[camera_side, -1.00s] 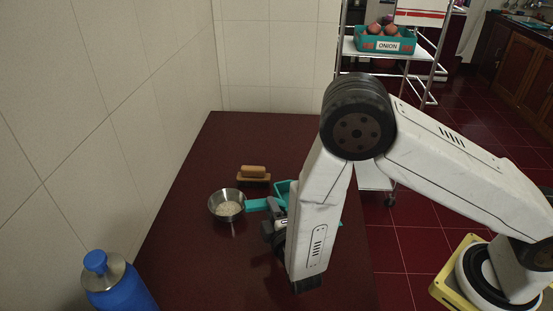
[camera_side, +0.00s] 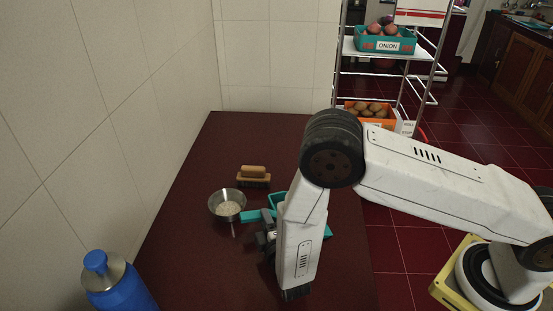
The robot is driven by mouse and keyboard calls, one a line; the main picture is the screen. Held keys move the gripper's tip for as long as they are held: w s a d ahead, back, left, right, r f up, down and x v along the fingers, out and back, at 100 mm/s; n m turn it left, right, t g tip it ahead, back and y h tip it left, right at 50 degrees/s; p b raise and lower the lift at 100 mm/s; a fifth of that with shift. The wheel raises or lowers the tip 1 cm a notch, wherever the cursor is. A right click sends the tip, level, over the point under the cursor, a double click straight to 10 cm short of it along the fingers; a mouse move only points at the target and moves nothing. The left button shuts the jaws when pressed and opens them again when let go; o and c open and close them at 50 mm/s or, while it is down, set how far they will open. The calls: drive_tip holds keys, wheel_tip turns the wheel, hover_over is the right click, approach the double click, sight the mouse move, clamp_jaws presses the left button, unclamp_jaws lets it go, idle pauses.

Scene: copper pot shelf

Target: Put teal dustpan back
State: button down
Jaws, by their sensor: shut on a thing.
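The teal dustpan (camera_side: 276,200) is at the middle of the dark red table, mostly hidden behind my arm. Its handle (camera_side: 251,216) points left toward a steel bowl. My gripper (camera_side: 264,236) is shut on the dustpan near the handle. The fingertips are small and partly hidden, and I cannot tell whether the dustpan touches the table.
A steel bowl (camera_side: 227,204) with pale contents sits just left of the handle. A wooden brush (camera_side: 253,176) lies behind it. A blue bottle (camera_side: 118,283) stands at the front left by the tiled wall. The table (camera_side: 240,135) is clear at the back.

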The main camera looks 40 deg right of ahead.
drive_tip(key=shift+f, duration=0.15)
drive_tip(key=c, duration=0.5)
unclamp_jaws()
drive_tip(key=shift+c, duration=0.2)
drive_tip(key=shift+v, duration=6.05)
drive_tip(key=shift+w, duration=0.1)
